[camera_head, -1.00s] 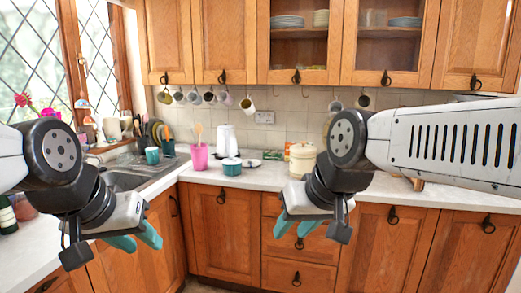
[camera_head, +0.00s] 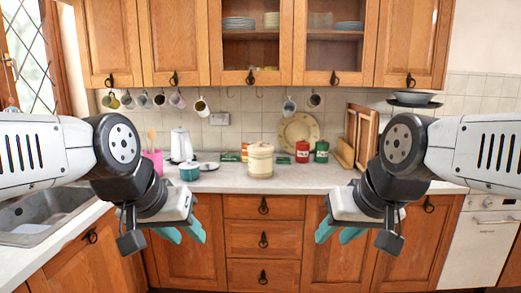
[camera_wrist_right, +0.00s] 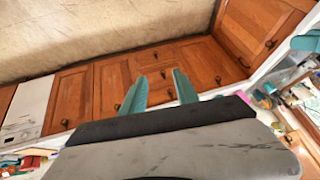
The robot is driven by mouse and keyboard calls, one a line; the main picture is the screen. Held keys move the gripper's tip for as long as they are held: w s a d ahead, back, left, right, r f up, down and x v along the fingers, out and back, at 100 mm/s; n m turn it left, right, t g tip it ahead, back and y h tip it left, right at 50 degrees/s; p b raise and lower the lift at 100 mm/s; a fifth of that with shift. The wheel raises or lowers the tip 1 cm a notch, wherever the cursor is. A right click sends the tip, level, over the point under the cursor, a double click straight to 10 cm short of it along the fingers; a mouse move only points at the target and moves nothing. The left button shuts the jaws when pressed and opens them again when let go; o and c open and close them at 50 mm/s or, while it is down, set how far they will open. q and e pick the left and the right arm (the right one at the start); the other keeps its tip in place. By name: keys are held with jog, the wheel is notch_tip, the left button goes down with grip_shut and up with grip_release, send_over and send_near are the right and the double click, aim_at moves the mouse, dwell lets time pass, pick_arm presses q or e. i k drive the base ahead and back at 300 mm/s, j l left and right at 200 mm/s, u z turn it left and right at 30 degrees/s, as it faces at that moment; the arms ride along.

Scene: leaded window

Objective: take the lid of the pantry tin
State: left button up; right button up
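A cream lidded tin (camera_head: 260,162) stands upright on the counter near the middle of the head view, its lid (camera_head: 261,146) on top. A red tin (camera_head: 302,152) and a green tin (camera_head: 321,152) stand to its right, further back. I cannot tell from labels which is the pantry tin. My left gripper (camera_head: 182,237) is open and empty, in front of the lower cabinets, left of the cream tin. My right gripper (camera_head: 338,236) is open and empty, lower and right of it. The right wrist view shows its teal fingers (camera_wrist_right: 160,92) apart with nothing between.
A teal pot (camera_head: 190,173), white kettle (camera_head: 181,146) and pink holder (camera_head: 153,162) stand left on the counter (camera_head: 232,182). Mugs hang under the wall cabinets. The sink (camera_head: 42,218) is left.

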aim_at(259, 148)
jog(key=i+u, duration=0.1)
jog(key=i, duration=0.45)
jog(key=i+u, duration=0.15)
jog(key=i, duration=0.4)
jog(key=i+l+u, duration=0.1)
jog(key=i, duration=0.45)
jog(key=i+l+u, duration=0.1)
jog(key=i+l, duration=0.15)
jog(key=i, duration=0.25)
